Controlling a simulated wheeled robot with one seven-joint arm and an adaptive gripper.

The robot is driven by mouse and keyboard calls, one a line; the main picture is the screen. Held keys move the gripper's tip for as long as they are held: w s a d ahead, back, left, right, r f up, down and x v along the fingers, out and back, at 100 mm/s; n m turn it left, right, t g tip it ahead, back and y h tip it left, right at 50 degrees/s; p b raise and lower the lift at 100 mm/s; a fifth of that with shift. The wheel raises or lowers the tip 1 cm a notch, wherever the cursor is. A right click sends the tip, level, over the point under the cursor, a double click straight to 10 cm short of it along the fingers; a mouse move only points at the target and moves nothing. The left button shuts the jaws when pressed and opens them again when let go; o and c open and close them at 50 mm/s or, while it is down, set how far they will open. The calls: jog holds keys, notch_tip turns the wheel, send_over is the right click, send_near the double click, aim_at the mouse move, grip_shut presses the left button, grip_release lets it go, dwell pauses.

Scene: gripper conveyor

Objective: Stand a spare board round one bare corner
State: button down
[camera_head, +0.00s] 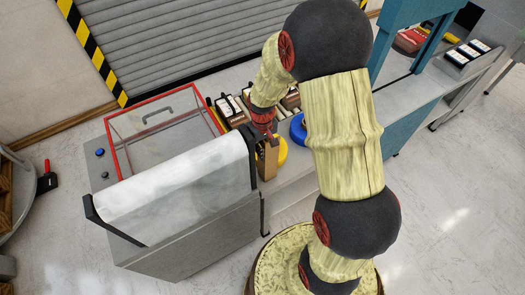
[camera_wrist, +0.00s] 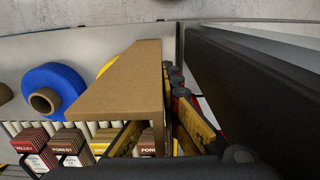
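A brown cardboard board (camera_head: 268,161) hangs below my gripper (camera_head: 268,136) in the head view, beside the grey machine. In the wrist view the board (camera_wrist: 112,84) is a long folded angle piece, and part of it lies between the yellow-and-black fingers of my gripper (camera_wrist: 162,112). The fingers look closed on it. Brown-and-white labelled cartons (camera_head: 232,109) stand behind it on the conveyor; in the wrist view, cartons (camera_wrist: 33,146) marked VALLEY and FOREST sit on rollers, partly hidden by the board and a finger. I cannot tell which corner is bare.
A blue roll (camera_wrist: 55,88) and a yellow roll (camera_head: 282,152) lie close to the board. The grey machine has a white film cover (camera_head: 170,190) and a red-framed clear lid (camera_head: 150,128). A teal frame (camera_head: 404,30) spans the conveyor at right. A dark panel (camera_wrist: 255,85) flanks my gripper.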

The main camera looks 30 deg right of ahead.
jog(key=c, duration=2.5)
grip_release()
jog(key=shift+f, duration=0.15)
jog(key=o, duration=0.5)
jog(key=shift+c, duration=0.2)
